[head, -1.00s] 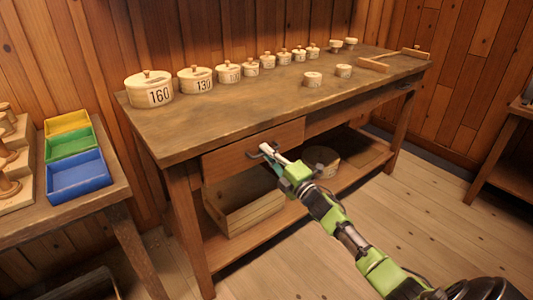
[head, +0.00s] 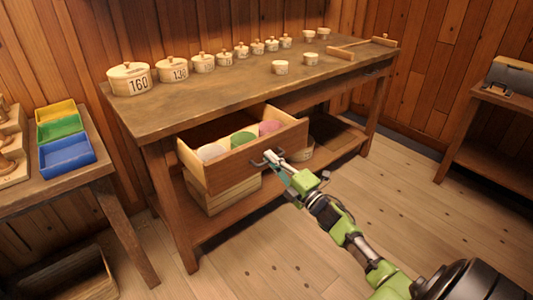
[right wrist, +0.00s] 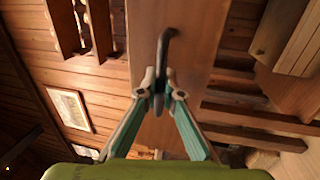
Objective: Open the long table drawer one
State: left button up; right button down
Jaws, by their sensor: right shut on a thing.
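The long table drawer one (head: 232,168) is the left drawer under the long table's top (head: 215,95). It stands well out from the table front. Inside it lie rounded things, one whitish (head: 210,152), one green (head: 243,137) and one pink (head: 269,128). My right gripper (head: 268,160) is shut on the dark bar handle (head: 257,163) at the drawer front. In the right wrist view the fingertips (right wrist: 158,88) close around the handle (right wrist: 163,50), with the wooden drawer front (right wrist: 200,35) behind. My left gripper is not in view.
Numbered lidded pots (head: 131,79) stand in a row along the back of the tabletop. A side table at left carries yellow, green and blue bins (head: 68,153). A wooden crate (head: 225,193) sits on the lower shelf below the drawer. The floor (head: 300,245) in front is clear.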

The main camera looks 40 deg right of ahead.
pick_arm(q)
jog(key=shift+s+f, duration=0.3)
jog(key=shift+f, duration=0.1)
pick_arm(e)
jog(key=shift+s, duration=0.35)
jog(key=c, duration=2.5)
grip_release()
jog(key=shift+s, duration=0.1)
jog(key=s, duration=0.4)
jog(key=s+f, duration=0.1)
jog(key=s, duration=0.2)
jog(key=s+d+f, duration=0.1)
jog(key=s, duration=0.3)
jog(key=shift+s+f, duration=0.15)
jog(key=shift+s, duration=0.15)
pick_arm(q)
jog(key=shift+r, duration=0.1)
pick_arm(e)
jog(key=shift+a, duration=0.1)
